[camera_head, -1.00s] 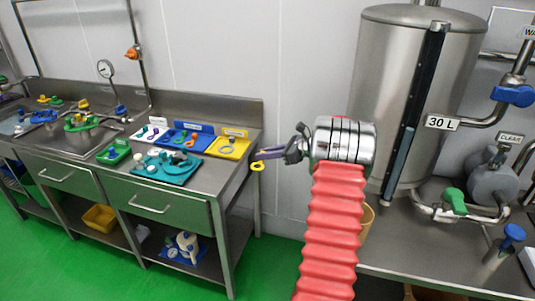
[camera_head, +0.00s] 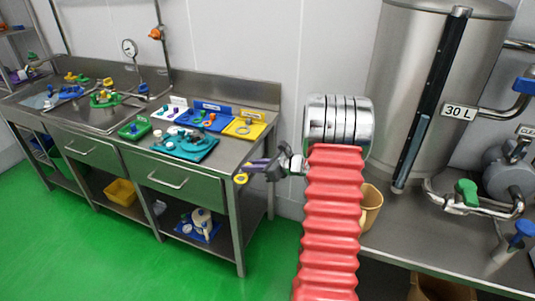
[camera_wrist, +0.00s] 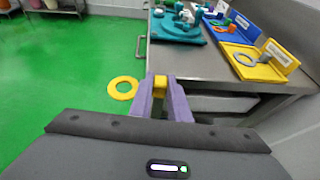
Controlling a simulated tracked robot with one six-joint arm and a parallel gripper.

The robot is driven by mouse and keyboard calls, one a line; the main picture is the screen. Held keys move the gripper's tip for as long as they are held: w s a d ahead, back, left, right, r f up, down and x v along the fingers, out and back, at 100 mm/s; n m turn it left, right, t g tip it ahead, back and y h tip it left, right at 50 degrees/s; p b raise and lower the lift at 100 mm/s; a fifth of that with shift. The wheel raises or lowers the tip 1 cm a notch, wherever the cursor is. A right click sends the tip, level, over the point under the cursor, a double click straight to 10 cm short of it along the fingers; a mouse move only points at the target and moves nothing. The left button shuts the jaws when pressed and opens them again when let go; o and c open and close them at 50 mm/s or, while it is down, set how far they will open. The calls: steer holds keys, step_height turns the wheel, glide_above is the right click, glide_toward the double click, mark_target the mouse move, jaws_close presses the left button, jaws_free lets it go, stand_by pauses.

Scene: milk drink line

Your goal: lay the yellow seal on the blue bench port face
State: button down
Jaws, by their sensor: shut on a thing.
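The yellow seal is a flat ring (camera_head: 241,178) at the tip of my gripper (camera_head: 256,170) in the head view, out in front of the bench's right end. In the wrist view the ring (camera_wrist: 113,94) sticks out left of the purple fingers of my gripper (camera_wrist: 161,88), which are shut on its yellow tab. The seal is held in the air, over the green floor in that picture. I cannot tell which blue part is the bench port face; several blue and green fittings (camera_head: 104,98) stand at the sink on the steel bench.
The steel bench (camera_head: 228,158) carries a teal tray (camera_head: 205,154), a green tray (camera_head: 134,131), a blue tray (camera_head: 213,122) and a yellow tray (camera_head: 258,131) with small parts. A tank (camera_head: 400,75) stands at the right. The green floor (camera_head: 130,250) before the bench is clear.

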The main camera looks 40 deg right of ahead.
steer(key=s+a+f, duration=0.2)
steer(key=a+f, duration=0.2)
steer(key=a, duration=0.7)
steer(key=s+a+f+n+y, duration=0.1)
steer(key=s+a+f, duration=0.2)
steer(key=a, duration=0.8)
steer(key=s+a+f, duration=0.2)
steer(key=a+f, duration=0.3)
steer(key=a, duration=0.6)
steer(key=shift+s+n+g+y, duration=0.3)
steer(key=shift+s+g, duration=0.05)
steer(key=shift+g, duration=0.05)
